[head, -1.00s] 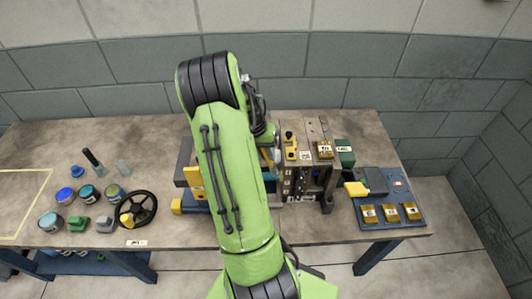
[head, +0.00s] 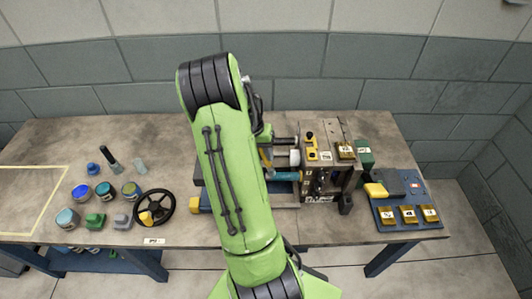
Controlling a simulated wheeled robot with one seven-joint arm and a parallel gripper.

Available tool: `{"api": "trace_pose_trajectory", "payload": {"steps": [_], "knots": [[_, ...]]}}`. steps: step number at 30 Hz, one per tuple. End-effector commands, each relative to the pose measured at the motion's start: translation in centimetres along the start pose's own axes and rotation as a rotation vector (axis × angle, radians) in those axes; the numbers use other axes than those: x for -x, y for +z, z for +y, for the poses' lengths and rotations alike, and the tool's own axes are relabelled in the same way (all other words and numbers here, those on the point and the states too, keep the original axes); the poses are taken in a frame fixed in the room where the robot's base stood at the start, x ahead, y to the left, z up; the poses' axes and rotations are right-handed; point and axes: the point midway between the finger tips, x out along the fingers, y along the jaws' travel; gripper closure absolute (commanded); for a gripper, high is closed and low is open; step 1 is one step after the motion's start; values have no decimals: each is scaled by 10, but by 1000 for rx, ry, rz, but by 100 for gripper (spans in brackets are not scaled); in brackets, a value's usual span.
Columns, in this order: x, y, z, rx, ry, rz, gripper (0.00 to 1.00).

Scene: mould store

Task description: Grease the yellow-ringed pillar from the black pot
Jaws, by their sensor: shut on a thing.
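The open mould (head: 330,180) stands on the bench right of my arm, with several pillars (head: 286,140) pointing left from its face. A yellowish curved edge (head: 265,158) shows beside my arm; I cannot tell whether it is the yellow ring. Several small pots stand at the left: a blue-topped one (head: 81,194), a teal-topped one (head: 103,190), an olive-topped one (head: 131,189) and a pale teal one (head: 67,219). I cannot tell which is the black pot. My green arm covers the mould's left part and hides my gripper and anything in it.
A black handwheel (head: 168,208) lies left of my arm. A blue panel with yellow blocks (head: 409,216) lies at the right. The bench (head: 60,145) is bare at the back left.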

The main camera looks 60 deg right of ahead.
Motion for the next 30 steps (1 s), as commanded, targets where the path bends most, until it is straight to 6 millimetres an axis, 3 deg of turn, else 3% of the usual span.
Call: {"api": "trace_pose_trajectory", "payload": {"steps": [4,7,24,30], "knots": [[6,1,-2,3,0,-1,100],[28,0,2,4,-3,4,100],[77,0,10,11,-1,4,100],[83,0,10,12,-1,4,100]]}}
